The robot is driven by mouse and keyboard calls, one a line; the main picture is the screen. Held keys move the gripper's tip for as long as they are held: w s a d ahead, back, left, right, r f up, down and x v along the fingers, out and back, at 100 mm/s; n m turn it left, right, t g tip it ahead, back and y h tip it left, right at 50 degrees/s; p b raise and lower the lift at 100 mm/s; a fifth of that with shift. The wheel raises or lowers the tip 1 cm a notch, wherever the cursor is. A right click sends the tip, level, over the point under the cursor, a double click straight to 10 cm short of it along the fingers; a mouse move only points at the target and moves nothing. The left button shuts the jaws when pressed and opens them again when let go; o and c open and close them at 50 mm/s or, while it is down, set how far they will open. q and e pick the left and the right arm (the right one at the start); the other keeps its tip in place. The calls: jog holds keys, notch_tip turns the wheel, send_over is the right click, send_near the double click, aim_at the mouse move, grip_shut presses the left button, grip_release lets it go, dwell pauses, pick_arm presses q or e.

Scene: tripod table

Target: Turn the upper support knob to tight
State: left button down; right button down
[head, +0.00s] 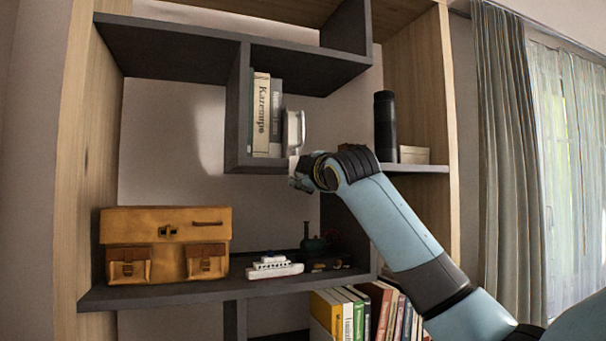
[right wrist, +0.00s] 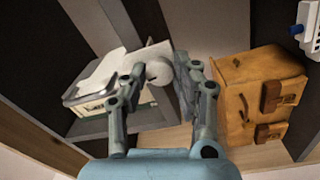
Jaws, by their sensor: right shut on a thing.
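My right gripper (head: 298,174) is in front of the middle shelf compartment, just below a pale rounded fitting (head: 294,130) beside the upright books. In the right wrist view my right gripper's two fingers (right wrist: 157,78) stand on either side of a pale round knob (right wrist: 159,70) and are shut on it. A pale plate shows behind the knob. The knob cannot be made out in the head view, where my wrist and fingers cover that spot. Whether it is tight or loose cannot be told. My left gripper is in neither view.
Upright books (head: 262,115) stand left of the fitting in the dark shelf compartment (head: 238,130). A black cylinder (head: 385,126) and a pale box (head: 413,154) stand to the right. Below are a tan satchel (head: 165,244), a toy ship (head: 273,267) and more books (head: 358,314).

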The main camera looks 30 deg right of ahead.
jog(key=shift+m, duration=0.7)
jog(key=shift+f, duration=0.1)
jog(key=c, duration=1)
grip_release()
jog(key=shift+s, duration=0.1)
jog(key=v, duration=1.2)
jog(key=shift+a, duration=0.1)
